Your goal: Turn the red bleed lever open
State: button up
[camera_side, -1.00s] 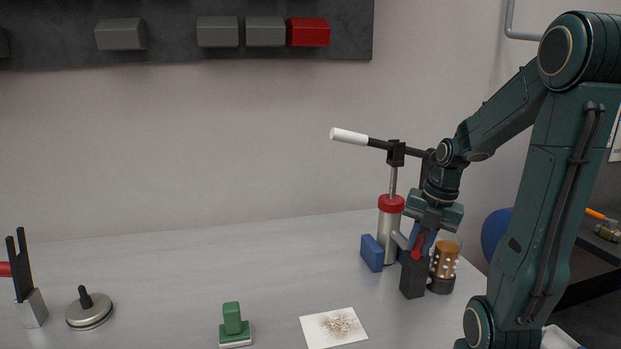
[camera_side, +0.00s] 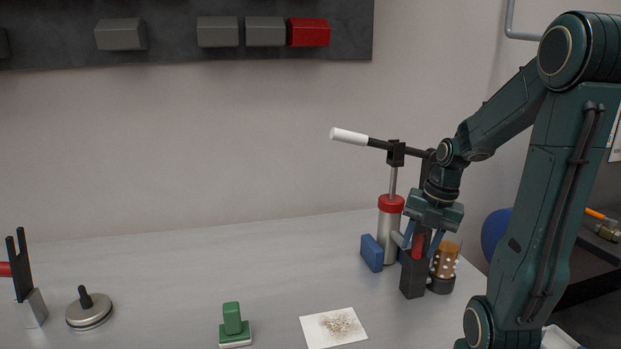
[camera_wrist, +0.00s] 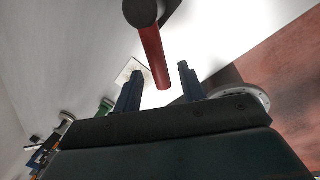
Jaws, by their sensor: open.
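The red bleed lever (camera_side: 417,245) stands at the top of a dark block (camera_side: 413,276) on the right part of the bench. My gripper (camera_side: 421,243) points down over it with its fingers spread to either side. In the wrist view the red lever (camera_wrist: 154,58) runs from a dark round end to a tip between the two fingertips of my gripper (camera_wrist: 158,80). Gaps show on both sides of the lever there, so the fingers look apart from it. The lower part of the lever is partly hidden in the side view.
A pump with a red collar (camera_side: 391,203) and a white-tipped handle (camera_side: 349,136) stands just behind. A blue block (camera_side: 372,253) and a copper-coloured cylinder (camera_side: 446,258) are close by. A stained white card (camera_side: 334,327) and a green stamp-like piece (camera_side: 233,325) lie to the left.

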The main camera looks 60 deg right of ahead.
jog(key=shift+w, duration=0.15)
jog(key=shift+w+d+m+h, duration=0.9)
jog(key=shift+w+m, duration=2)
jog(key=shift+m, duration=2.4)
jog(key=w+v, duration=0.1)
jog(key=v, duration=1.2)
jog(key=s+a+f+m+t, duration=0.1)
jog(key=a+m, duration=0.3)
jog(key=a, duration=0.5)
jog(key=s+a+f+m+t+y, duration=0.1)
jog(key=a+m, duration=0.4)
jog(key=a, duration=0.5)
jog(key=shift+s+a+f+t, duration=0.3)
jog(key=shift+s+f+t, duration=0.2)
jog(key=shift+f+t, duration=0.3)
